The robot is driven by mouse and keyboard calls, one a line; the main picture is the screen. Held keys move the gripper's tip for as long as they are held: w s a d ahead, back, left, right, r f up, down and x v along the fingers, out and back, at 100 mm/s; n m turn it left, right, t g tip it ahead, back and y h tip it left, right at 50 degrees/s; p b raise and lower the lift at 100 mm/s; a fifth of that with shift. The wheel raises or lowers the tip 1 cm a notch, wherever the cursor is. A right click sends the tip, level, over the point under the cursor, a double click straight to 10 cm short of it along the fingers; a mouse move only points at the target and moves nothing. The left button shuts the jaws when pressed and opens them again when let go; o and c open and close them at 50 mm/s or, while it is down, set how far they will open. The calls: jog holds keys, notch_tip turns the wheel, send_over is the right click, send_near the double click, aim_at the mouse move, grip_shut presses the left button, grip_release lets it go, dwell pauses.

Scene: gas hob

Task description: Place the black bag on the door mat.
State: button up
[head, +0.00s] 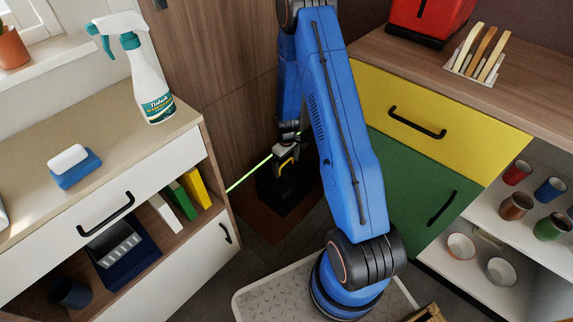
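The black bag (284,193) is a dark, boxy shape in the shaded gap between the two cabinets. The brown door mat (277,231) lies on the floor there, its front part bare and its back part hidden by the bag. The bag is directly above or on the mat; I cannot tell whether it touches it. My gripper (287,160) is at the top of the bag, with a yellow piece showing there. The fingers are small and dark, so whether they are closed on the bag is unclear.
A thin green line (250,173) crosses beside my gripper. Yellow and green drawers (425,185) stand right, with a shelf of several cups (516,206). Wooden panels close the back.

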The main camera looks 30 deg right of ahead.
jog(key=s+a+r+m+t, duration=0.15)
jog(key=s+r, duration=0.25)
jog(key=r, duration=0.9)
jog(key=s+a+r, duration=0.2)
jog(key=s+r, duration=0.2)
jog(key=r, duration=0.9)
jog(key=s+a+r+m+t, duration=0.1)
jog(key=s+a+r, duration=0.15)
jog(key=r, duration=1.05)
jog(key=s+a+r+m+t, duration=0.1)
jog(key=s+r, duration=0.5)
jog(key=s, duration=0.6)
jog(key=s+a+r+m+t, duration=0.1)
jog(key=s+r, duration=0.4)
jog(key=s, duration=0.7)
jog(key=shift+s+a+r, duration=0.3)
jog(key=shift+s+r, duration=0.05)
jog(key=shift+r, duration=0.05)
